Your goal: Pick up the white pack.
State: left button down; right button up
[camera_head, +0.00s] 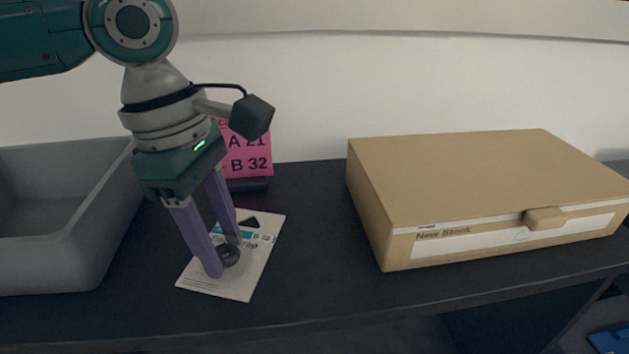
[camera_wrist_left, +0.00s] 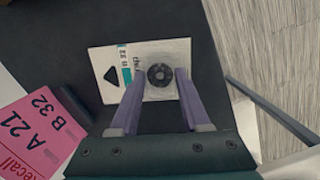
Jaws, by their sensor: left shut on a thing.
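The white pack (camera_head: 247,269) is a flat card with a black triangular hole, a teal stripe, a "B 32" mark and a round dark part on its front. It appears to lie flat on the dark tabletop. My left gripper (camera_head: 228,259) reaches down over it, its purple fingers shut on the round dark part. In the left wrist view the pack (camera_wrist_left: 112,60) lies beyond the fingers (camera_wrist_left: 161,80), with the dark disc between their tips. My right gripper is not in view.
A grey bin (camera_head: 50,266) stands at the left. A pink sign (camera_head: 249,156) reading "A 21" and "B 32" stands behind the pack. A large brown "New Stock" box (camera_head: 480,180) fills the right. Bare dark tabletop (camera_head: 318,235) lies between pack and box.

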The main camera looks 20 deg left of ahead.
aim_at(220, 243)
pick_arm(q)
notch_tip(220, 243, up, 20)
jog(key=p, duration=0.7)
dwell(0.5)
